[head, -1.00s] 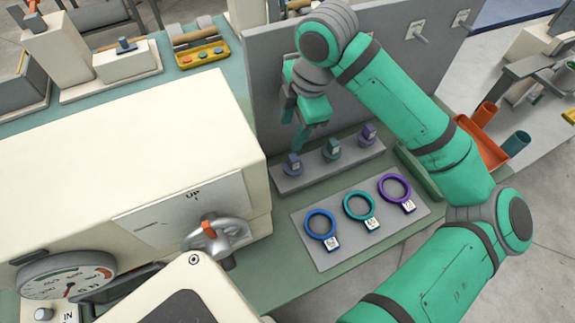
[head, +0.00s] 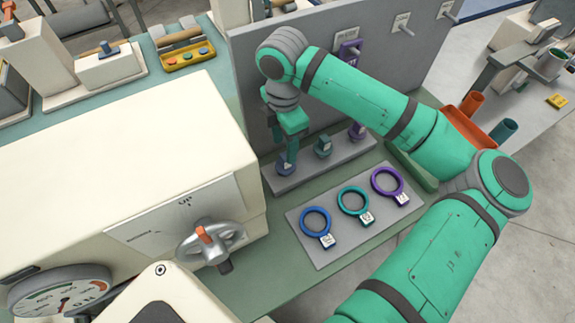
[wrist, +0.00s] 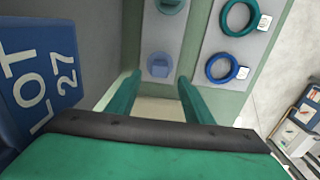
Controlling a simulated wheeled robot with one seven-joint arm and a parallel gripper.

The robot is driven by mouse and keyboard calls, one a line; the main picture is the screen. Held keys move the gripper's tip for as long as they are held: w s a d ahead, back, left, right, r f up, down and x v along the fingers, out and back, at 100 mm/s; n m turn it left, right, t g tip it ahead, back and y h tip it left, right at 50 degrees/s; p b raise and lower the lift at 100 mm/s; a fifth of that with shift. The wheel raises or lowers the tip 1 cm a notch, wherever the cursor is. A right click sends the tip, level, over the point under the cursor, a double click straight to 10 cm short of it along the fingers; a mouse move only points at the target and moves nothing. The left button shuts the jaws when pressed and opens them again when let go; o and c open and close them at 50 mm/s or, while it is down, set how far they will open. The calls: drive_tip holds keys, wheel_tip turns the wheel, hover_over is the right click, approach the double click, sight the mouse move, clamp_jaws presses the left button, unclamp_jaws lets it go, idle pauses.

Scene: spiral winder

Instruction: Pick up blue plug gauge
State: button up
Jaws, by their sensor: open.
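The blue plug gauge (head: 283,168) stands upright at the left end of a grey rack (head: 305,172) behind the ring plate. It also shows in the wrist view (wrist: 159,66), just beyond the gap between the fingertips. My gripper (head: 288,150) is right above and beside it, partly covering it in the head view. The two teal fingers are apart in the wrist view (wrist: 160,80) with nothing between them. I cannot tell from these views whether a finger touches the gauge. A teal plug gauge (head: 322,147) and a purple one (head: 357,132) stand farther right on the rack.
A grey plate (head: 322,262) in front holds blue, teal and purple rings. A grey upright panel (head: 245,75) stands close behind the rack. The cream machine (head: 110,170) is on the left. A blue box marked LOT 27 (wrist: 40,75) is close in the wrist view.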

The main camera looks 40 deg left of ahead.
sight(285, 165)
drive_tip(key=shift+f, duration=3.1)
drive_tip(key=c, duration=1.2)
